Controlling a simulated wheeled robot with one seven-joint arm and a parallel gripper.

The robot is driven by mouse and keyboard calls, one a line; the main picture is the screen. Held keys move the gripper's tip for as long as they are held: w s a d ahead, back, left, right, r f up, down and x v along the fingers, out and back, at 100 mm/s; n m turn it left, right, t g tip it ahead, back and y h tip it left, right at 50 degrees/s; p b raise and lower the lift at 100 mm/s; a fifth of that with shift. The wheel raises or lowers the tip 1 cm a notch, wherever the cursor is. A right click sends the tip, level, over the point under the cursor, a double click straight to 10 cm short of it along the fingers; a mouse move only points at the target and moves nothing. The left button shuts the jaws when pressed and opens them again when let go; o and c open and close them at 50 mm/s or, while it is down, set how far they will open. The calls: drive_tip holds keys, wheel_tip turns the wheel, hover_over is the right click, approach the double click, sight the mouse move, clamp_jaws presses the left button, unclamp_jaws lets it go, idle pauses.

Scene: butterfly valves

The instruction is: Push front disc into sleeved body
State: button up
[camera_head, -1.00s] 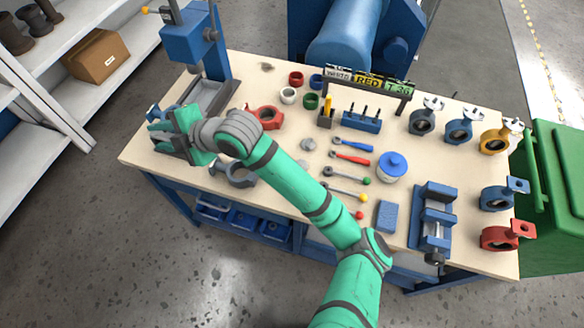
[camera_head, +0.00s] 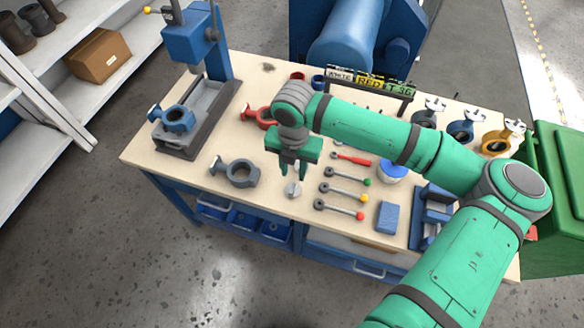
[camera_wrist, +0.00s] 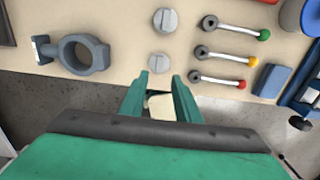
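The front grey disc (camera_head: 293,190) lies flat on the table just below my gripper (camera_head: 293,172). It also shows in the wrist view (camera_wrist: 160,57), ahead of my fingertips. My gripper points down, its two fingers apart, above the table. In the wrist view, a pale patch shows between the fingers; I cannot tell what it is. A second slotted disc (camera_wrist: 165,20) lies farther back and is hidden in the head view. A blue valve body (camera_head: 176,118) sits on the press bed at left. A grey ring body (camera_head: 238,173) lies left of the disc. I cannot make out a sleeve in either.
The blue press (camera_head: 195,42) stands at the back left. Levers with green, yellow and red (camera_head: 340,210) knobs lie right of the disc. A blue block (camera_head: 388,218) and vise are farther right. A red ring body (camera_head: 258,116) lies behind. The front table edge is close.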

sight(292, 189)
drive_tip(key=shift+a+f, duration=0.1)
drive_tip(key=shift+f, duration=4.3)
clamp_jaws()
drive_tip(key=shift+s, duration=0.1)
drive_tip(key=shift+f, duration=0.15)
drive_tip(key=shift+a, duration=0.1)
drive_tip(key=shift+r, duration=1.65)
drive_tip(key=shift+r, duration=0.1)
